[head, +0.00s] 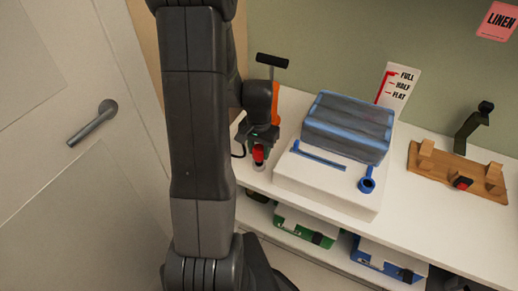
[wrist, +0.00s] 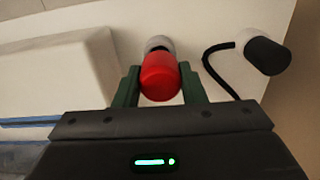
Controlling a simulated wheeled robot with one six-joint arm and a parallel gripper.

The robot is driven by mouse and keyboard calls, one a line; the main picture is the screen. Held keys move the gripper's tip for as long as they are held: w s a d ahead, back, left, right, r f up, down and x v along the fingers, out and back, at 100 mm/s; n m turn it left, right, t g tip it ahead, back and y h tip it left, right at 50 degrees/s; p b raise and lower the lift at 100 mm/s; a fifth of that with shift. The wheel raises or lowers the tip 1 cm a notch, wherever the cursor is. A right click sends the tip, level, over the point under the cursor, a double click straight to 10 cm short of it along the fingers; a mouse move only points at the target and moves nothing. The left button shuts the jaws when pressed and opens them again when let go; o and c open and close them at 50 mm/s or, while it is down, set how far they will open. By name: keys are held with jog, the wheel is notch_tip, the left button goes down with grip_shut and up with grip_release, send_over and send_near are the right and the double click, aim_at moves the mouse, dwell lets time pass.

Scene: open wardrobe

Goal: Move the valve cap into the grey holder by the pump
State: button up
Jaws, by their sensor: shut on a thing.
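The red valve cap (head: 258,153) is between my gripper's green fingers, and it also shows in the wrist view (wrist: 160,77). My gripper (head: 261,145) is shut on it, and both fingers (wrist: 158,85) touch its sides. A small grey holder (head: 259,166) is directly below the cap, at the left end of the white shelf. In the wrist view the holder (wrist: 158,43) shows just beyond the cap. I cannot tell whether the cap is seated in it or just above it. The pump, orange with a black T-handle (head: 272,61), stands behind my gripper and is partly hidden.
A white box (head: 325,187) with a blue-grey folded bundle (head: 348,125) stands right of my gripper. A wooden rack (head: 455,170) is farther right. A black hose (wrist: 212,66) curves near the fingers. A door (head: 70,130) is at the left.

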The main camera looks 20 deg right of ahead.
aim_at(259, 148)
jog(key=shift+f+b, duration=1.2)
jog(key=shift+f, duration=0.3)
jog(key=o, duration=1.1)
jog(key=shift+o, duration=0.2)
jog(key=shift+r, duration=0.1)
notch_tip(259, 148, up, 14)
jog(key=p, duration=0.1)
jog(key=shift+p, duration=0.3)
jog(key=shift+f, duration=0.25)
notch_tip(259, 148, down, 13)
jog(key=shift+r+b, duration=0.1)
jog(key=shift+b, duration=0.35)
